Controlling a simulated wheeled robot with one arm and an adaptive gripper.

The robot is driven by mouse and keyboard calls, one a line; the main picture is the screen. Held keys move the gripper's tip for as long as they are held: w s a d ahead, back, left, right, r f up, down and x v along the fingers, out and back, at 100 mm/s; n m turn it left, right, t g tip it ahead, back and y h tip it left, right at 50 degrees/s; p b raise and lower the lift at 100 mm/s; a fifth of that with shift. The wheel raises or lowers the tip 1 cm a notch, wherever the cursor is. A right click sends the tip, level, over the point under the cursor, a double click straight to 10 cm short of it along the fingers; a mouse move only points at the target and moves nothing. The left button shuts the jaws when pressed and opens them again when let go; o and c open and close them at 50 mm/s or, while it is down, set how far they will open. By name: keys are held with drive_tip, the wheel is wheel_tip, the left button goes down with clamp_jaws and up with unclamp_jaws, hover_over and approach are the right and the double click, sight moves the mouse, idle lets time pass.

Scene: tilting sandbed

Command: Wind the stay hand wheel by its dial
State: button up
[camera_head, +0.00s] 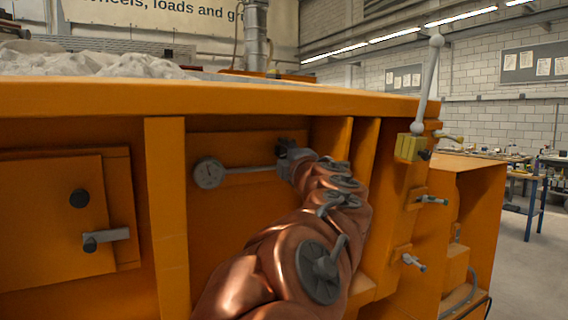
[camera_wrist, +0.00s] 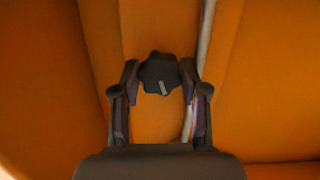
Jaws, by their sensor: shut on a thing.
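In the wrist view the stay hand wheel (camera_wrist: 159,72) is a small dark, lobed knob with a pale mark. It sits between the two fingertips of my gripper (camera_wrist: 160,80), which are shut on it. In the head view my gripper and arm mostly hide the hand wheel. The dial's reading is too small to tell.
Orange ribs (camera_head: 166,210) flank the recess. A door (camera_head: 60,220) with a black knob and a grey latch is at left. A ball-topped lever (camera_head: 428,85) and grey handles (camera_head: 432,199) stick out at right. Sand (camera_head: 110,64) lies on top. Open floor (camera_head: 535,260) shows at far right.

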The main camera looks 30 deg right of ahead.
drive_tip(key=shift+n+b, duration=0.35)
drive_tip(key=shift+n, duration=0.25)
drive_tip(key=o, duration=1.1)
drive_tip(key=shift+o, duration=0.2)
drive_tip(key=v, duration=1.2)
drive_tip(key=shift+a, duration=0.1)
